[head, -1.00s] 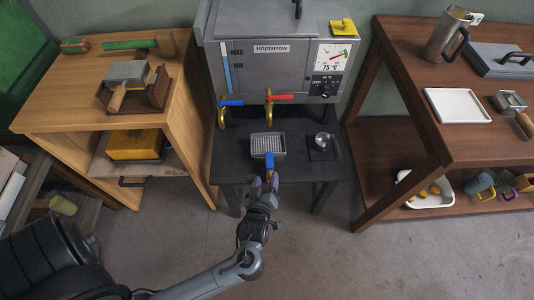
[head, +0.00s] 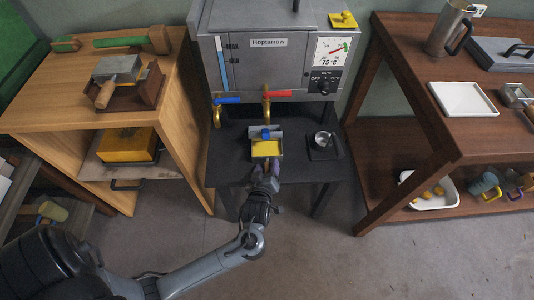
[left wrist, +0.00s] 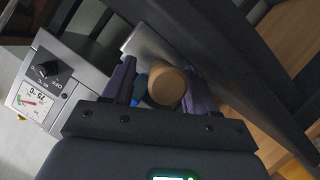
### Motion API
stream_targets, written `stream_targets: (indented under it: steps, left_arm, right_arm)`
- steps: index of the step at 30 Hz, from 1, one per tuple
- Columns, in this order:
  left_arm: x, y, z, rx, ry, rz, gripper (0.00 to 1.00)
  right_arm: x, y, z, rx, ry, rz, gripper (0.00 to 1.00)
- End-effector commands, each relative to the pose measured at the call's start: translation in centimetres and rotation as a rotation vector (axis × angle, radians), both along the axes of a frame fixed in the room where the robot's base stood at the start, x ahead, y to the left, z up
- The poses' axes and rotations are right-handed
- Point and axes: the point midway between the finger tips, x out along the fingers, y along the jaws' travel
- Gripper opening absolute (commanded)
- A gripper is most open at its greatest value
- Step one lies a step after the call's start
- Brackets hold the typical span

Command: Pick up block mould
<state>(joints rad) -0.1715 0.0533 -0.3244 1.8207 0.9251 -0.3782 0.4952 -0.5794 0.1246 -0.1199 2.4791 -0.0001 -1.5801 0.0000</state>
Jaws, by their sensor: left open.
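A small grey box-like piece with a yellow inside (head: 267,148), which looks like the block mould, is on the black stand below the taps. A blue piece (head: 266,133) shows at its far side. My left gripper (head: 266,177) is open just in front of the mould's near side. In the left wrist view, the round tan end of a handle (left wrist: 166,87) shows between my open fingers (left wrist: 160,85), with a bit of blue behind it. I cannot tell whether the fingers touch it. My right gripper is not in view.
The grey heater tank (head: 270,55) with red and blue taps stands behind. A small dark scale-like item (head: 322,145) sits right of the mould on the black stand (head: 300,176). A wooden shelf (head: 30,115) is at the left, a dark wooden table (head: 400,70) at the right.

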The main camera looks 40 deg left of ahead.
Motion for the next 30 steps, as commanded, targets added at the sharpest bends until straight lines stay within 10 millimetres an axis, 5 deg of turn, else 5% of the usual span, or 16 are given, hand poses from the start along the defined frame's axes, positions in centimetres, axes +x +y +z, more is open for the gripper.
stream_targets:
  steps: [12,30]
  left_arm:
    - [-0.03,-0.01,0.00,0.000,0.000,0.000,0.01]
    - [0.04,0.00,0.47,0.001,-0.005,0.000,0.00]
  right_arm:
    - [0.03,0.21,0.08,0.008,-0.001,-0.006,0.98]
    - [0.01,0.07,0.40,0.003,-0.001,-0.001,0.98]
